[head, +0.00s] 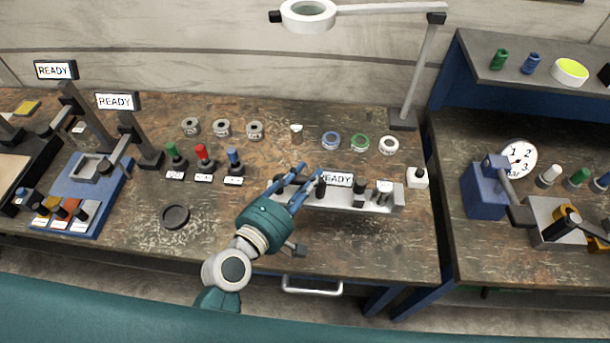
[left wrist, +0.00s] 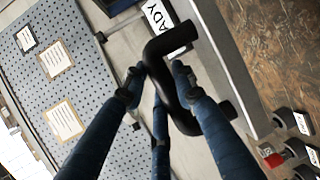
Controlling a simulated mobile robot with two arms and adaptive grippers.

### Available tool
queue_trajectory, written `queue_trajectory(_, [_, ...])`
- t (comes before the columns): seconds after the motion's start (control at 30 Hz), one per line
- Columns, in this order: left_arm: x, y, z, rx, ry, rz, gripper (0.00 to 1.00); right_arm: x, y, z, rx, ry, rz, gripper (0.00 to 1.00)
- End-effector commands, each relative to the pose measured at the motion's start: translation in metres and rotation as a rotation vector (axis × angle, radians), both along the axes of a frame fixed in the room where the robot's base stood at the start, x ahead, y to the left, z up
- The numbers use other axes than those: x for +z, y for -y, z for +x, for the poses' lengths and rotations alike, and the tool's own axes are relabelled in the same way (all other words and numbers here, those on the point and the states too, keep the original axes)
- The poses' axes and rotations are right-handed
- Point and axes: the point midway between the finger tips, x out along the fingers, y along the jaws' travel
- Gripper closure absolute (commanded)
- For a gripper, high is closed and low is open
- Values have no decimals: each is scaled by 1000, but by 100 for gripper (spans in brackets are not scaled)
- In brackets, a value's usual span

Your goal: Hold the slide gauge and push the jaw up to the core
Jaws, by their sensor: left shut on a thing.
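The slide gauge (head: 338,202) is a long grey metal rail on the workbench with a READY sign behind it. A black block (head: 359,194), perhaps the jaw, stands on the rail, and a small pale metal piece, perhaps the core (head: 384,187), is near the right end. My left gripper (head: 307,181) is at the gauge's left end, with blue fingers closed on a black bent handle. The left wrist view shows the handle (left wrist: 163,66) between the fingertips (left wrist: 160,75). The fingers partly hide the gauge's left part. My right gripper is not in view.
A small white block with a black top (head: 417,178) stands just right of the gauge. Coloured plug-like pieces (head: 202,156) stand to the left, rings (head: 360,142) lie behind. A magnifier lamp (head: 403,119) stands at the back. The bench front right of my arm is clear.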

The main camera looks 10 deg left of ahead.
Motion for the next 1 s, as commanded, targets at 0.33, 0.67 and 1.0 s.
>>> queue_trajectory(0.33, [-11,0,2,5,10,-15,100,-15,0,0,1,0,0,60])
queue_trajectory(0.67, [-27,0,2,4,10,-15,100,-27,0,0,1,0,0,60])
queue_trajectory(1.0, [-44,1,2,5,10,-15,100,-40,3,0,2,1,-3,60])
